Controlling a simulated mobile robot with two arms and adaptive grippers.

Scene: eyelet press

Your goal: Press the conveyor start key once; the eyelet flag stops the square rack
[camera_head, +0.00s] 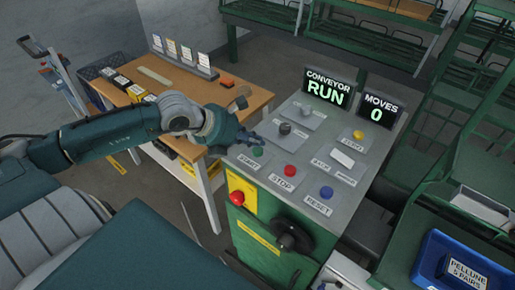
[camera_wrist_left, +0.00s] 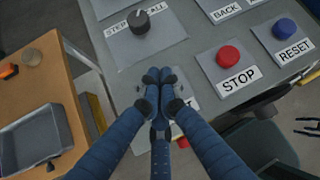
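The green start key (camera_head: 257,151) is on the grey control panel (camera_head: 335,185), above its START label. My left gripper (camera_head: 256,138) reaches in from the left, just behind the start key in the head view. In the left wrist view its fingertips (camera_wrist_left: 159,76) are together, with nothing visible between them. They cover the start key there, so contact cannot be told. The conveyor display (camera_head: 328,89) reads RUN and the moves display (camera_head: 377,109) reads 0. I cannot make out the eyelet flag or pick out the square rack.
The red stop key (camera_head: 290,171) and blue reset key (camera_head: 326,192) are right of the start key. A dark knob (camera_head: 285,128) sits behind it. A red button (camera_head: 237,197) is on the panel's front. A wooden table (camera_head: 190,85) stands left; green racks (camera_head: 370,45) stand behind.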

